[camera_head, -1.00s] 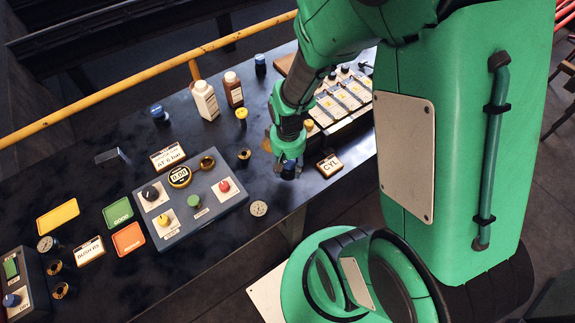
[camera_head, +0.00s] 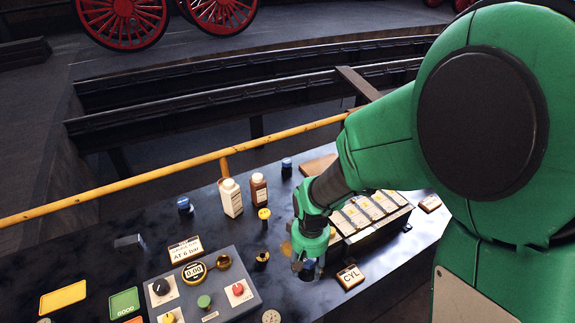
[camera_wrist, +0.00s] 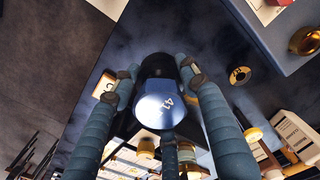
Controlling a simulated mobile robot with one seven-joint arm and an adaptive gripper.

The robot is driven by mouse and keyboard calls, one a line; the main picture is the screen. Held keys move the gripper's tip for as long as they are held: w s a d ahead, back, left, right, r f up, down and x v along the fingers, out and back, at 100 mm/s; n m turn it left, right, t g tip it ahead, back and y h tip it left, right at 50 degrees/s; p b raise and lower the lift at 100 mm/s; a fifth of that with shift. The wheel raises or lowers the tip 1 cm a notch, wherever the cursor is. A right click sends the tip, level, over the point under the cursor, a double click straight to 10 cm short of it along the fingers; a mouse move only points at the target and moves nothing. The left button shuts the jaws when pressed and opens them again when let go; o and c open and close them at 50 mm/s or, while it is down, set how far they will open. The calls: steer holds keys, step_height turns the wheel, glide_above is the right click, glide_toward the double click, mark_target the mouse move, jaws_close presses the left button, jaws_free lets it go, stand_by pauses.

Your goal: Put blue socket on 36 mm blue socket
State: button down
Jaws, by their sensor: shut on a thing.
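My gripper (camera_head: 310,264) is low over the front part of the dark bench, beside the CYL sign. Its fingers are closed around a blue socket (camera_wrist: 160,104), which shows in the wrist view with a number like 41 on its shiny face. In the head view the held socket is mostly hidden by the fingers. I cannot tell whether it touches the bench. Two other blue-topped pieces stand on the bench: one at the left (camera_head: 185,206) and one at the back near the bottles (camera_head: 287,167). Their size markings are too small to read.
A white bottle (camera_head: 232,198) and a brown bottle (camera_head: 258,190) stand behind my gripper, with a yellow-topped piece (camera_head: 264,214) nearer. The control box (camera_head: 210,290) is to the left. A yellow rail (camera_head: 170,172) runs behind.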

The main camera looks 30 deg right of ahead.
step_height(320, 180, up, 9)
steer(key=shift+f, duration=0.1)
steer(key=shift+w+d+r+p, duration=0.25)
steer(key=shift+w+r+p, duration=0.05)
steer(key=shift+w, duration=0.3)
steer(key=shift+w+d+r+p, duration=0.2)
steer(key=shift+w+r+p, duration=0.05)
steer(key=shift+w, duration=0.35)
steer(key=w+d+r+p, duration=0.2)
steer(key=w+d+p, duration=0.3)
steer(key=w, duration=0.7)
steer(key=w+d+r+p, duration=0.2)
steer(key=w+d+p, duration=0.3)
steer(key=w, duration=0.7)
steer(key=w+d+f+m+p, duration=0.1)
steer(key=w+d+f+p, duration=0.25)
steer(key=w, duration=0.25)
steer(key=w+d+f+p, duration=0.2)
steer(key=w+d+p, duration=0.15)
steer(key=w, duration=0.35)
steer(key=f, duration=0.5)
steer(key=shift+s+d+b, duration=0.1)
steer(key=shift+s+b, duration=0.15)
steer(key=shift+b, duration=0.15)
steer(key=shift+w+r, duration=0.1)
steer(key=p, duration=0.3)
glide_above(287, 161)
steer(key=shift+w+f, duration=0.2)
steer(key=shift+f, duration=0.55)
